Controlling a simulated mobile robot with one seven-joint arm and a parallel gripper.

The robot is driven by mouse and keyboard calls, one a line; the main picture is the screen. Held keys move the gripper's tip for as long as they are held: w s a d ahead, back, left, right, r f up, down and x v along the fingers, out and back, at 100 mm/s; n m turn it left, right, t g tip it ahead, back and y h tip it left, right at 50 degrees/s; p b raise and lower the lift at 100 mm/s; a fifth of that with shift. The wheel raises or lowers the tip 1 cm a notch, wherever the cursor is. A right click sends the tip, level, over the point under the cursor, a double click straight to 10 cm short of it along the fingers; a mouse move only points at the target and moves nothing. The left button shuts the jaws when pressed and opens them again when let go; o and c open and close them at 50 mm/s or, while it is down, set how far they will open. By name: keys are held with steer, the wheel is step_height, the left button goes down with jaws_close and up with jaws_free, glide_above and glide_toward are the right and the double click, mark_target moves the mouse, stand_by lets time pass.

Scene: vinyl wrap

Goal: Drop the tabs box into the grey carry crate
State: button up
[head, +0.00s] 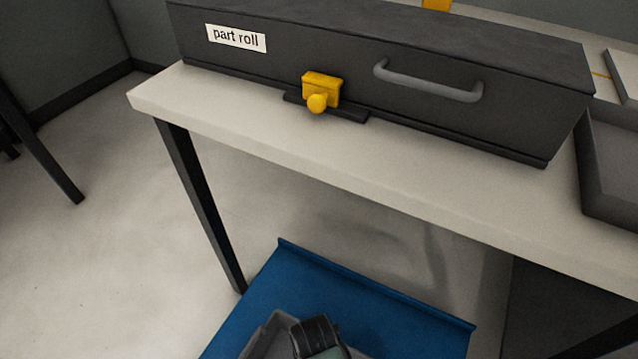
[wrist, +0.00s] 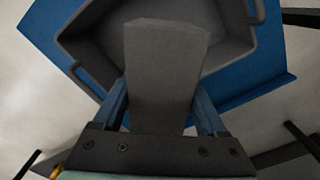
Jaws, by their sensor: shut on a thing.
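The tabs box (wrist: 165,70) is a plain dark grey block in the wrist view, with no label visible on the side I see. My gripper (wrist: 162,104) is shut on it, one blue finger on each side. The grey carry crate (wrist: 92,60) lies beyond the box, open side facing the camera, with the box over its interior. How far the box is above the crate floor I cannot tell. In the head view the crate (head: 262,336) shows at the bottom edge, partly cut off, with my gripper (head: 318,338) in front of it; the box is hidden there.
The crate lies on a blue surface (head: 370,300) low in front of a pale bench (head: 330,165). On the bench stand a dark "part roll" case (head: 330,55) with a yellow latch (head: 320,92) and a grey tray (head: 612,190). Bench legs (head: 200,200) stand beside the blue surface.

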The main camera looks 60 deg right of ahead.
steer(key=shift+f+b, duration=1.55)
steer(key=shift+f, duration=0.25)
steer(key=o, duration=1.5)
step_height(320, 180, up, 13)
steer(key=p, duration=0.7)
